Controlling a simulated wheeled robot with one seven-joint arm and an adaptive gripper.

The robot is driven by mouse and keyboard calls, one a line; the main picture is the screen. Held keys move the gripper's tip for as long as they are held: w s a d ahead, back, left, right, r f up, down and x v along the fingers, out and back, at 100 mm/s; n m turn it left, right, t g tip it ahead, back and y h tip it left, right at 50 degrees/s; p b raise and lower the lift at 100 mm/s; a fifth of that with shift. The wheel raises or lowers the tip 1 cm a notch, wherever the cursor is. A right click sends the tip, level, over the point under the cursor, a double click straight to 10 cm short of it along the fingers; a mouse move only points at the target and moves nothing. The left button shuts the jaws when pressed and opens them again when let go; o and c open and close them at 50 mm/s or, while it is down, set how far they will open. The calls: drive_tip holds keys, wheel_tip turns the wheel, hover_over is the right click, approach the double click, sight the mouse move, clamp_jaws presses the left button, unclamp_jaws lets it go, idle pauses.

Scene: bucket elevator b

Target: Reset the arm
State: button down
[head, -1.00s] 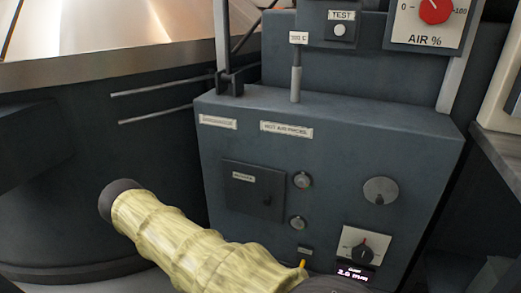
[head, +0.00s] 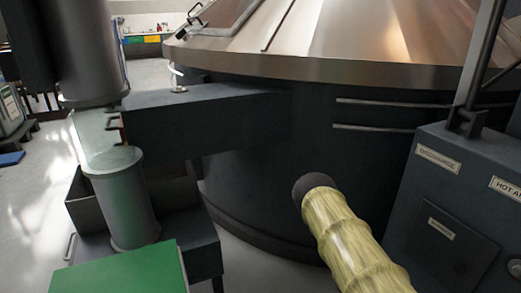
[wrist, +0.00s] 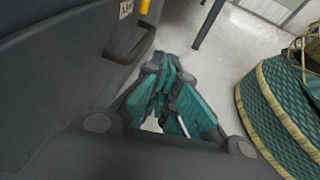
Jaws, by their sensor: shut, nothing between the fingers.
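My gripper (wrist: 172,82) shows in the wrist view with teal finger pads, shut and empty. It hangs over the pale floor, beside a dark panel with a handle. My arm (head: 345,232), in a pale yellow ribbed sleeve with a dark round joint, rises from the bottom right of the head view. It stands in front of the big dark drum. The gripper itself is out of the head view.
The large drum (head: 290,165) with a coppery cone top fills the middle. A dark control box (head: 450,195) stands at right. A grey cylinder (head: 122,200) and a green panel (head: 125,270) are at left. A green woven basket (wrist: 275,110) is right in the wrist view. Floor shows at far left.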

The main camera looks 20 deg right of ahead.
drive_tip(key=s+a+f+t+y, duration=0.25)
drive_tip(key=a+f+t, duration=0.2)
drive_tip(key=a, duration=0.65)
drive_tip(key=s+a+r+m+t+y, duration=0.1)
drive_tip(key=a+t, duration=0.2)
drive_tip(key=a, duration=0.6)
drive_tip(key=s+a+m+t, duration=0.2)
drive_tip(key=a+t, duration=0.2)
drive_tip(key=a, duration=0.6)
drive_tip(key=a+r+t+p, duration=0.1)
drive_tip(key=a+r+t, duration=0.1)
drive_tip(key=a+r, duration=0.4)
wheel_tip(320, 180, up, 28)
drive_tip(key=d+p, duration=0.1)
drive_tip(key=p, duration=2.7)
drive_tip(key=shift+d+r+m+y, duration=0.15)
drive_tip(key=shift+d+m+y, duration=0.05)
drive_tip(key=shift+m+y, duration=0.15)
